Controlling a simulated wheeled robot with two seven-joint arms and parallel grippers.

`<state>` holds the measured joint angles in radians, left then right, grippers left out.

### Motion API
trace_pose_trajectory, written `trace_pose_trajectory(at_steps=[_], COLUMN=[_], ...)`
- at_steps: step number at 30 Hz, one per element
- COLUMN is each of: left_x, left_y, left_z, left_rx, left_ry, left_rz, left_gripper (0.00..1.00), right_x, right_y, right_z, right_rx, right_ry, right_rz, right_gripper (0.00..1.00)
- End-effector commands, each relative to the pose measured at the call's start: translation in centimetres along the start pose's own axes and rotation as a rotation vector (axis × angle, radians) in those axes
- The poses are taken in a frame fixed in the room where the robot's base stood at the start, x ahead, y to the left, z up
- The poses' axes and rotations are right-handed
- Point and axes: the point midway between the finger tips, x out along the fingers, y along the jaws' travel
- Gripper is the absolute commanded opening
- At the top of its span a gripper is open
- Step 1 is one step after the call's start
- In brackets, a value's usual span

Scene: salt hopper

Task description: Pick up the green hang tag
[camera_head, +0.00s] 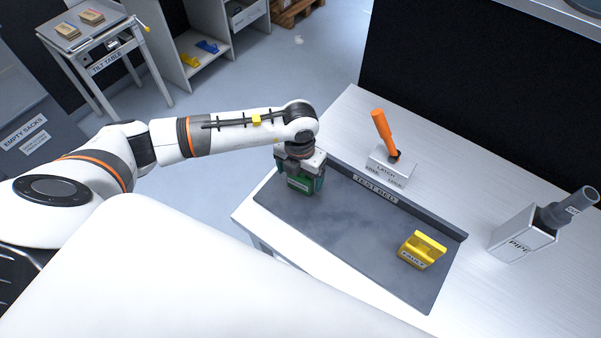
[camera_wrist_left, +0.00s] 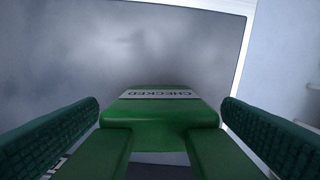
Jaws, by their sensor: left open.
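The green hang tag (camera_wrist_left: 160,114), with a pale label reading "CHECKED", sits at the left end of the grey test bed (camera_head: 340,215). In the head view the tag (camera_head: 299,187) is partly hidden by my left gripper (camera_head: 304,178), which points down over it. In the left wrist view my left gripper (camera_wrist_left: 160,120) is open, with one dark green finger pad on each side of the tag and a gap on both sides. The tag's two upright green bars rise toward the camera between the fingers. My right gripper is not in view.
A yellow tag (camera_head: 421,250) reading "FAULT" stands at the bed's right part. A latch block (camera_head: 391,167) with an orange handle stands behind the bed's raised back edge. A pipe holder (camera_head: 522,237) is at far right. The bed's middle is clear.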

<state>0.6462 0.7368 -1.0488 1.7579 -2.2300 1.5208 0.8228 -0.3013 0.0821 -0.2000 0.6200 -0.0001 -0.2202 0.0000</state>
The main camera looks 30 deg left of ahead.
Motion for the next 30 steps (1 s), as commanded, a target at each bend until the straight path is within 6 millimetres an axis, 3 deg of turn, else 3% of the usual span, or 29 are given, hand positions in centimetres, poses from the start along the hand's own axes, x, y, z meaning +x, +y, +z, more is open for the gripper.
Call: trace_pose_trajectory(at_steps=[6,15,24,30], left_x=[0.2,0.1,-0.3,-3.3], left_y=[0.0,0.0,0.0,0.0], left_z=[0.0,0.0,-0.1,-0.2], left_rx=[0.001,0.000,0.000,0.001], left_ry=[0.001,0.001,0.003,0.008], left_rz=[0.001,0.001,0.001,0.003], left_gripper=[0.89,0.42,0.40,0.40], right_x=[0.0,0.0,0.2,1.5], right_y=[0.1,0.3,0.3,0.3], right_z=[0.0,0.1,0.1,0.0], right_rx=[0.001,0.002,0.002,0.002], right_ry=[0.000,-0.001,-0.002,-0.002], right_rz=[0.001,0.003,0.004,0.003], right_gripper=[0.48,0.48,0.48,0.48])
